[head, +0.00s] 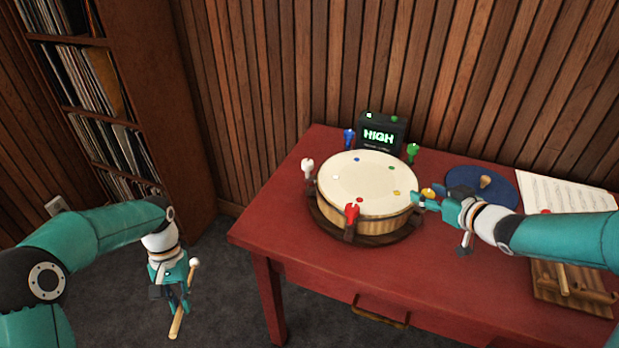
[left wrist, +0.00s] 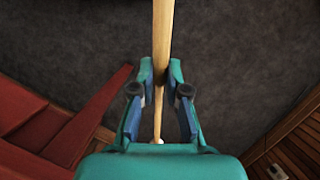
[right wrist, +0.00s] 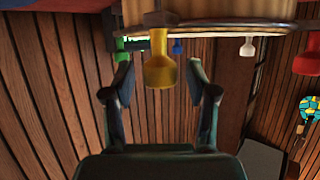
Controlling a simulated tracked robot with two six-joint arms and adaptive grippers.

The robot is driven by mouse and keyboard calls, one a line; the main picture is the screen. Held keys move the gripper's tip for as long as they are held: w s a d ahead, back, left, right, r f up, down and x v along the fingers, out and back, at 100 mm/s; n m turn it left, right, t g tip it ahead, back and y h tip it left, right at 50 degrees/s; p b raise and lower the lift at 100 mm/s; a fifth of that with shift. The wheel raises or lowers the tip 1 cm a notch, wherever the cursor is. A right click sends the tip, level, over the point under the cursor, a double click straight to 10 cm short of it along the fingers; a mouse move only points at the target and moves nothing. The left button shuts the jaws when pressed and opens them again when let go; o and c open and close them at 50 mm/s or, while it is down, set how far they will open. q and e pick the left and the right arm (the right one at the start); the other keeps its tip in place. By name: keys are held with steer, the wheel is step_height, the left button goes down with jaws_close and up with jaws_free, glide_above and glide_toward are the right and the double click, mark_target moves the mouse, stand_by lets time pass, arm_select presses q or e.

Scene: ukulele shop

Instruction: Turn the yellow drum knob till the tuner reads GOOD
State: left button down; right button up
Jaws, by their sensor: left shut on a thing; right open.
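The round drum (head: 365,183) with a cream skin stands on the red table, ringed by coloured knobs. The tuner (head: 381,134) behind it reads HIGH in green. The yellow knob (head: 428,193) is on the drum's right side, partly hidden by my right gripper (head: 422,201). In the right wrist view the yellow knob (right wrist: 159,66) hangs between the open fingers of my right gripper (right wrist: 157,80), apart from both. My left gripper (head: 178,285) is shut on a wooden drumstick (head: 176,322) beside the table, over the floor; the stick also shows in the left wrist view (left wrist: 163,40).
Other knobs are white (head: 308,168), red (head: 352,212), blue (head: 349,138) and green (head: 413,152). A blue round pad (head: 470,180), a music sheet (head: 560,193) and a wooden rack (head: 570,288) lie on the table (head: 290,225) at right. A record shelf (head: 160,110) stands at left.

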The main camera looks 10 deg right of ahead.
steer(key=shift+w+f, duration=0.1)
steer(key=shift+w, duration=0.15)
jaws_close()
arm_select(q)
steer(key=shift+r+p, duration=0.6)
steer(key=shift+r, duration=0.05)
arm_select(e)
steer(key=n+g+y+p, duration=0.1)
steer(key=n+y+p, duration=0.1)
steer(key=p, duration=0.4)
steer(key=n+g+y+p, duration=0.1)
steer(key=n+y+p, duration=0.1)
steer(key=p, duration=0.4)
steer(key=shift+r+n+y, duration=0.2)
steer(key=shift+n+y, duration=0.1)
steer(key=shift+y, duration=0.1)
arm_select(q)
step_height(320, 180, up, 13)
steer(key=p, duration=0.1)
steer(key=shift+r, duration=0.2)
arm_select(e)
steer(key=shift+f+n+g+y, duration=0.15)
steer(key=shift+n+g+y, duration=0.45)
steer(key=shift+n+y, duration=0.1)
